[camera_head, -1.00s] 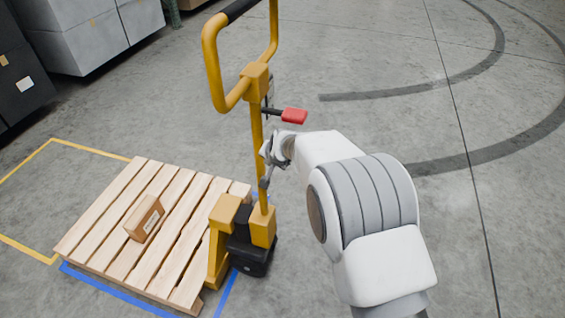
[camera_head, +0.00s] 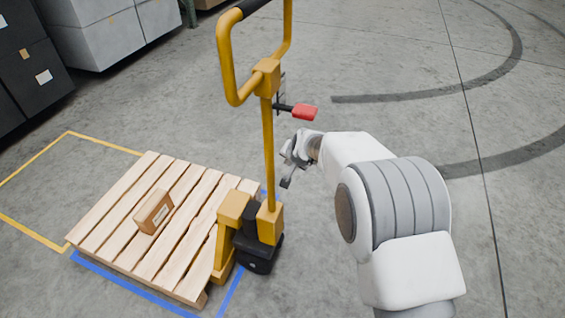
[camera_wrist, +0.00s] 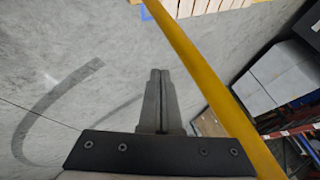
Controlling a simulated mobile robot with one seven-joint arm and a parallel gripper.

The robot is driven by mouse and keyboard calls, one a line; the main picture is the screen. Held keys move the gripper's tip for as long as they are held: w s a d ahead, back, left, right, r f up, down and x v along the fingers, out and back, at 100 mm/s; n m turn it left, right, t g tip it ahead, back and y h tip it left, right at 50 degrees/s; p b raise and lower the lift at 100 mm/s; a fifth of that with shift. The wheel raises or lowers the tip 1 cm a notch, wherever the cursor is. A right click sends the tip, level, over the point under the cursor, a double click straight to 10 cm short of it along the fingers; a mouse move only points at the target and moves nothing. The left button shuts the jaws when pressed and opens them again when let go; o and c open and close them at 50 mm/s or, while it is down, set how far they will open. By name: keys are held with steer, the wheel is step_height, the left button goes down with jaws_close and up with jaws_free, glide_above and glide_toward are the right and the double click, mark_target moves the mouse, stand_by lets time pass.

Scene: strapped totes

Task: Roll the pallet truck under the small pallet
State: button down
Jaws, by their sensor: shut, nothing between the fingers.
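The yellow pallet truck (camera_head: 268,160) stands upright at the right end of the small wooden pallet (camera_head: 120,215), with its looped handle (camera_head: 225,60) raised. Its yellow fork part (camera_head: 225,245) meets the pallet's right edge; how far the forks reach under the slats is hidden. A red-ended lever (camera_head: 304,112) sticks out right of the post. My gripper (camera_head: 287,183) is just right of the post, below the lever, apart from it in the picture. In the wrist view my gripper (camera_wrist: 159,72) is shut and empty, with the yellow post (camera_wrist: 215,90) to its right.
A small cardboard box (camera_head: 153,212) sits on the pallet. Blue tape (camera_head: 130,290) borders the pallet's front and right; yellow tape (camera_head: 35,155) marks floor at the left. Grey crates (camera_head: 95,35) and dark boxes (camera_head: 30,65) stand at back left. Floor on the right is clear.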

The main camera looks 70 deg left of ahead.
steer(key=p+v, duration=0.1)
steer(key=v, duration=0.9)
steer(key=shift+w+d+p, duration=0.2)
steer(key=shift+d+p, duration=0.2)
steer(key=shift+r, duration=0.1)
